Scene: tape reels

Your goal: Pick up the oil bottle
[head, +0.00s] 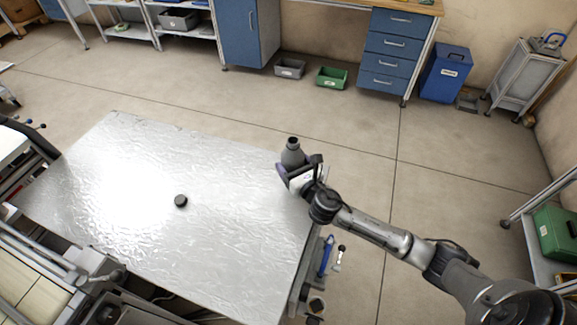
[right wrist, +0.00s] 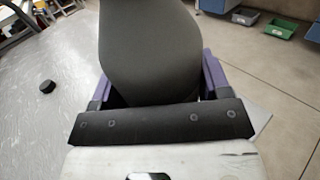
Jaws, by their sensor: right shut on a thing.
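The oil bottle (head: 292,155) is grey with a dark top and stands out at the right edge of the metal table in the head view. My right gripper (head: 291,170) is shut on its body, with the bottle's neck upright above the fingers. In the right wrist view the bottle (right wrist: 150,50) fills the middle, between the purple fingers of the gripper (right wrist: 152,95). Its lower part is hidden by the gripper. I cannot tell whether its base touches the table. My left gripper is not in view.
A small black round piece (head: 180,201) lies on the shiny metal table (head: 230,230), which is otherwise clear. Grey (head: 290,68) and green (head: 331,78) bins stand on the floor beyond.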

